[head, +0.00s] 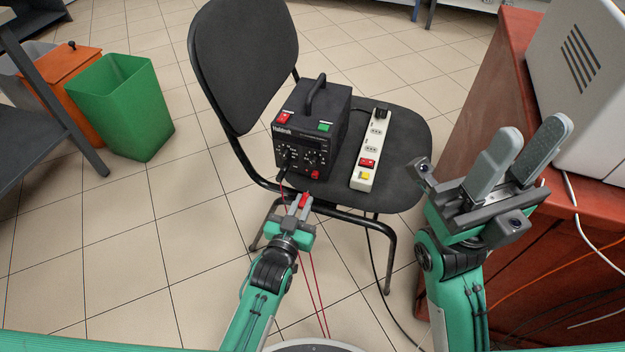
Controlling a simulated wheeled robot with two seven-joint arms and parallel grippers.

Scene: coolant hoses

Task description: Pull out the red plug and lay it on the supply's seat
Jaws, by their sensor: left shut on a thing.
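The black power supply (308,130) stands on the dark chair seat (405,160), its front panel of knobs and sockets facing me. A red socket (315,174) shows at its lower right front. My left gripper (298,204) is shut on the red plug (304,200), just in front of the supply and near the seat's front edge. The plug is mostly hidden by the fingers and looks apart from the panel. Thin red leads (316,290) hang below the gripper. My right gripper (522,158) is open and empty, at the right by the red cabinet.
A white power strip (366,150) lies on the seat right of the supply. The seat has bare room at its right. A red cabinet (490,90) with a white machine (590,80) stands right; a green bin (125,105) stands left.

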